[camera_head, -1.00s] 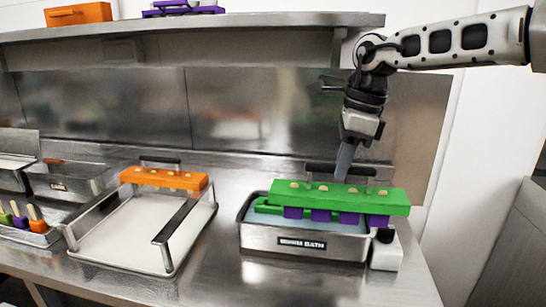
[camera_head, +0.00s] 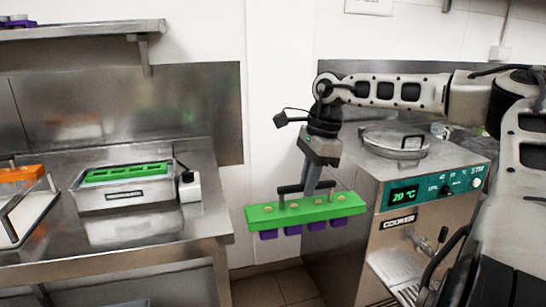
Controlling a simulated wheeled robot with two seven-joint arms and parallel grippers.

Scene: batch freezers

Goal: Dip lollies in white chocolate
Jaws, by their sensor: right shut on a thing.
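My right gripper (camera_head: 308,185) is shut on the black handle of a green lolly holder (camera_head: 303,212). Several purple lollies (camera_head: 292,230) hang below the holder, with their stick ends showing on its top. The holder is in the air, level, over the gap between the steel table and the machine with the round lid. My left gripper is not in view. I cannot tell from this view which vessel holds the white chocolate.
A steel bath (camera_head: 125,197) with a green slotted insert and a white box (camera_head: 190,190) stands on the steel table (camera_head: 110,233) at left. An orange holder (camera_head: 22,174) and tray are at the left edge. The machine (camera_head: 400,222) at right shows 20 °C and has a round lid (camera_head: 396,142).

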